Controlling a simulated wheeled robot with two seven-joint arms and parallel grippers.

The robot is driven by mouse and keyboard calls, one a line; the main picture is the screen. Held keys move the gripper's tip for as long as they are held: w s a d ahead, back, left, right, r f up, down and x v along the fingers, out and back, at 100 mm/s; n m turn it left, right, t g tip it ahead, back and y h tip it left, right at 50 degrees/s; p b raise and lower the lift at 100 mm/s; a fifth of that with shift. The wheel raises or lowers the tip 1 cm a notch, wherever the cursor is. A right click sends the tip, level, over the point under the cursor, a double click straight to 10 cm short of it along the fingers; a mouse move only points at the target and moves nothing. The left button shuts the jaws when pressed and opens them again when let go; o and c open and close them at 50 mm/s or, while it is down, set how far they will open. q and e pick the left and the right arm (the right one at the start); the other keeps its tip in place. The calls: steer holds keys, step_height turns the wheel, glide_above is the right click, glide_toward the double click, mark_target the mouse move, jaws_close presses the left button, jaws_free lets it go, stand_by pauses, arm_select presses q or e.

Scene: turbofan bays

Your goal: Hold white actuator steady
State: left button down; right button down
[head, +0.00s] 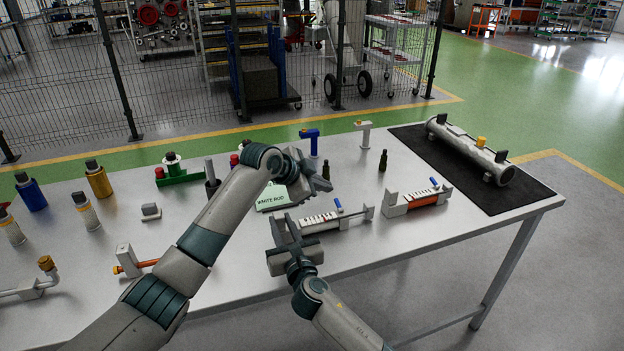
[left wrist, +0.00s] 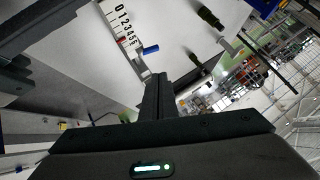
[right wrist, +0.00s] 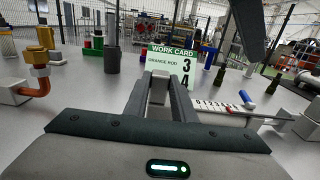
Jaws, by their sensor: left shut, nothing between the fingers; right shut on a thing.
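The white actuator (head: 322,220), with a number scale, white rod and blue lever, lies on the table near its front edge. My right gripper (head: 290,236) is shut on the block at its left end; in the right wrist view this pale block (right wrist: 158,88) is between the fingers. Its scale and blue lever show in the left wrist view (left wrist: 125,25). My left gripper (head: 322,178) is shut and empty, above the table behind the actuator, apart from it. In the left wrist view its fingers (left wrist: 160,92) are together.
A work card (head: 272,197) stands behind the actuator, partly covered by my left arm. An orange-rod actuator (head: 418,201) lies to the right. A blue T-handled part (head: 310,138) and dark bottle-like piece (head: 383,160) stand behind. A grey tube (head: 470,150) rests on a black mat.

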arm_select(q)
steer(key=shift+w+v, duration=0.15)
steer(key=shift+v, duration=1.1)
steer(key=shift+w+v, duration=0.15)
steer(key=shift+v, duration=1.1)
arm_select(e)
steer(key=shift+d, duration=0.1)
arm_select(q)
steer(key=shift+r, duration=0.2)
arm_select(e)
steer(key=c, duration=1.4)
jaws_free()
steer(key=shift+s, duration=0.15)
steer(key=v, duration=1.1)
steer(key=shift+s+d, duration=0.2)
steer(key=shift+s, duration=0.1)
